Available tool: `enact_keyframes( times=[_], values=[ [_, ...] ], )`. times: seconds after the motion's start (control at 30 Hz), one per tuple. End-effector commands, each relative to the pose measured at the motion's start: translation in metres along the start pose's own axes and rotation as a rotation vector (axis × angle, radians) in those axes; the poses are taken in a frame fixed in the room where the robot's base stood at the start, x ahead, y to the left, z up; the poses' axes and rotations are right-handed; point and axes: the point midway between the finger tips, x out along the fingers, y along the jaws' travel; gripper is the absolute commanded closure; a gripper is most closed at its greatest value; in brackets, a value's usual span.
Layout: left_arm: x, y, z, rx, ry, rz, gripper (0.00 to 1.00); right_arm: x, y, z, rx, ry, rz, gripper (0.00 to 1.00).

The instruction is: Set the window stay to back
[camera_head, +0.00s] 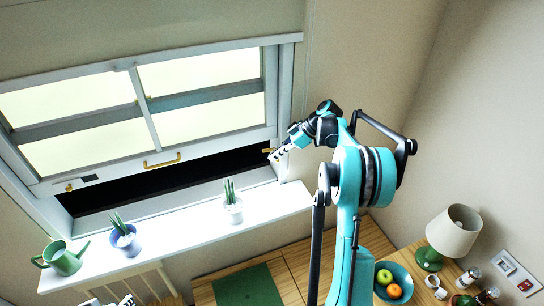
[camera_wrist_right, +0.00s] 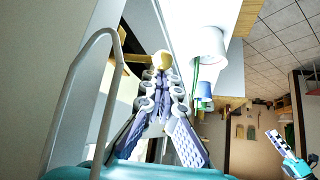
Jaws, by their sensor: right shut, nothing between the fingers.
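The window stay is a small brass lever with a round pale knob. Its brass (camera_head: 268,150) shows at the right side of the window frame in the head view. In the right wrist view the knob (camera_wrist_right: 161,60) is at my fingertips, with the brass arm reaching left from it. My right gripper (camera_head: 277,155) is shut and empty, its tips at the knob; I cannot tell whether they touch it. A white and black piece at the bottom left of the head view looks like my left gripper (camera_head: 127,300); its fingers are too unclear to read.
The window sash (camera_head: 150,161) has a dark gap below it and a brass handle. The white sill (camera_head: 180,238) holds a green watering can (camera_head: 66,260) and two potted plants (camera_head: 233,205) (camera_head: 124,240). A lamp (camera_head: 453,232) and a fruit bowl (camera_head: 400,270) stand lower right.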

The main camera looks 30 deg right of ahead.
Motion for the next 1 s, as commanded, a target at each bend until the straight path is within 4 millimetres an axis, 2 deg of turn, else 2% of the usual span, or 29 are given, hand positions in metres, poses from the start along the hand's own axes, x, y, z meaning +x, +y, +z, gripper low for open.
enact_keyframes(
  times=[0.3, 1.0],
  values=[
    [0.0032, 0.0000, 0.0023, 0.000, 0.000, 0.000, 0.60, -0.0058, 0.0017, 0.0070, 0.000, -0.001, 0.000, 1.00],
    [0.0038, 0.0000, 0.0027, 0.000, 0.000, 0.000, 0.60, -0.0081, 0.0029, 0.0092, 0.002, -0.002, 0.001, 1.00]
  ],
)
